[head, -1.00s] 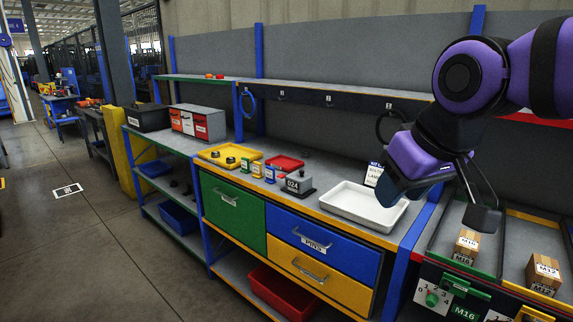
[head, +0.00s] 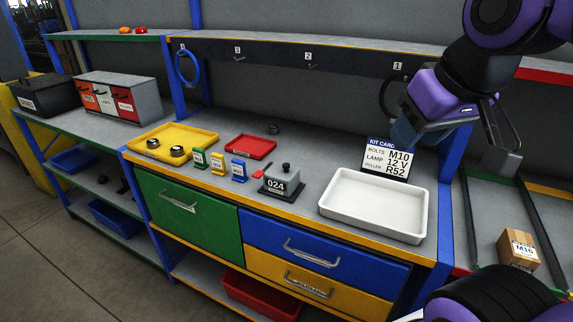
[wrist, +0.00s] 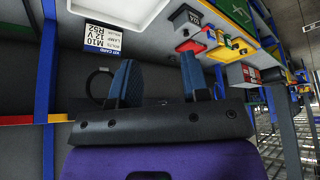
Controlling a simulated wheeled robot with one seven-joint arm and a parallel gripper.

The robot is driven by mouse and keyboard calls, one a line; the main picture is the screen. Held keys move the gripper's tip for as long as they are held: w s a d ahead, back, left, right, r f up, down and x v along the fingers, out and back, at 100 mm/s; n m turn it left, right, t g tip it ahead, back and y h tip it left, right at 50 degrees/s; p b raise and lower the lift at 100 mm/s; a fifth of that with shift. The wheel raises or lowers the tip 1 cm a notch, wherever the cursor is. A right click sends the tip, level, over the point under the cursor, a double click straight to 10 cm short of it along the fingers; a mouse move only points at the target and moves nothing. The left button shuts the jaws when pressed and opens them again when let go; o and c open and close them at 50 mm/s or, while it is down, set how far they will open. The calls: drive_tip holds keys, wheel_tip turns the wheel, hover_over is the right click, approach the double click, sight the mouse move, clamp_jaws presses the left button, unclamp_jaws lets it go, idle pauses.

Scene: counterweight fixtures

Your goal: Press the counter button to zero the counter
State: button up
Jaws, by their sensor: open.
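The counter (head: 281,182) is a small grey box on a dark base on the workbench, and its face reads 024. A dark round knob, the counter button (head: 286,166), stands on its top. A small red tab (head: 263,172) is beside the counter. In the wrist view the counter (wrist: 194,18) shows small near the top. My gripper (head: 455,146) is at the upper right in the head view, above and right of the white tray and well apart from the counter. In the wrist view its two blue-padded fingers (wrist: 160,82) stand apart with nothing between them.
The white tray (head: 332,207) lies right of the counter, with a kit card (head: 388,158) behind it. Small green, yellow and blue holders (head: 218,162), a red tray (head: 232,150) and a yellow tray (head: 199,148) lie to the left. A shelf with hooks (head: 270,55) runs above the bench.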

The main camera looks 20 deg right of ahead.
clamp_jaws()
idle(1.7)
